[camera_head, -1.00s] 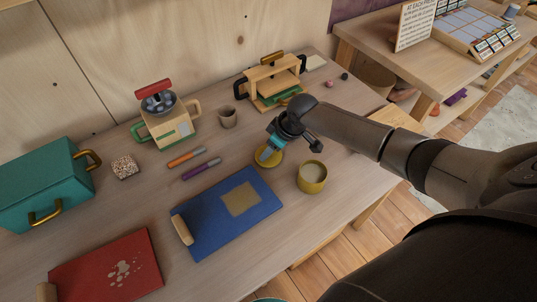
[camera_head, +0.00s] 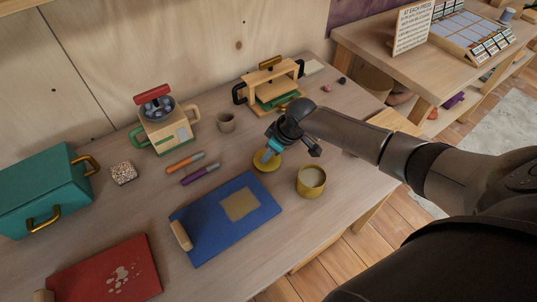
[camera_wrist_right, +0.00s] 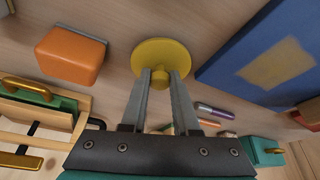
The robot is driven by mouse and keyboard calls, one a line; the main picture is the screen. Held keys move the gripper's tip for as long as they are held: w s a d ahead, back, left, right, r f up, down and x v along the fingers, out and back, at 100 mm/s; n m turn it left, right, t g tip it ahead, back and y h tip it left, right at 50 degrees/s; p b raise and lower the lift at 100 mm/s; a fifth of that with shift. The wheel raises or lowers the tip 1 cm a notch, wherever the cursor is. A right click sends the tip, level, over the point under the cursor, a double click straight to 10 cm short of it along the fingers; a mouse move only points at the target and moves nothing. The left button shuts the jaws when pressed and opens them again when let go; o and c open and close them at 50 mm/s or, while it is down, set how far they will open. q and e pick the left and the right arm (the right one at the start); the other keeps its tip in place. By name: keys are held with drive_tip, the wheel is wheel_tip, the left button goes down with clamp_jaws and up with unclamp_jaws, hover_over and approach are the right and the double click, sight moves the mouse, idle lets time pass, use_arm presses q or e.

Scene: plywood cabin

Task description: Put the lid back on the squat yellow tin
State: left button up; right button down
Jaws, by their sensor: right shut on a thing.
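The squat yellow tin (camera_head: 311,181) stands open on the table, with pale contents inside, to the right of and nearer than its lid. The round yellow lid (camera_head: 264,165) has a small knob and also shows in the right wrist view (camera_wrist_right: 176,52). My right gripper (camera_head: 270,153) is above the lid, its two grey fingers (camera_wrist_right: 160,80) shut on the knob. The lid is at or very near the table top; I cannot tell if there is a gap. The tin does not show in the wrist view. My left gripper is out of view.
A blue board (camera_head: 215,230) lies left of the tin. An orange block (camera_wrist_right: 70,54) sits near the lid, mostly hidden under my arm in the head view.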

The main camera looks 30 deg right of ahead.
use_arm(q)
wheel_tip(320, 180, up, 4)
drive_tip(key=p, duration=0.4)
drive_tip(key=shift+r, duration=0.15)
use_arm(e)
wheel_tip(320, 180, up, 20)
drive_tip(key=shift+a, duration=0.1)
use_arm(q)
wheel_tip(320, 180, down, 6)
drive_tip(key=b, duration=0.6)
use_arm(e)
drive_tip(key=s+a+r+m+h, duration=0.2)
drive_tip(key=s+a+r+m, duration=0.3)
drive_tip(key=a+m, duration=0.1)
drive_tip(key=shift+s+a+r+t, duration=0.15)
drive_tip(key=shift+a+r+t, duration=0.15)
drive_tip(key=shift+a, duration=0.15)
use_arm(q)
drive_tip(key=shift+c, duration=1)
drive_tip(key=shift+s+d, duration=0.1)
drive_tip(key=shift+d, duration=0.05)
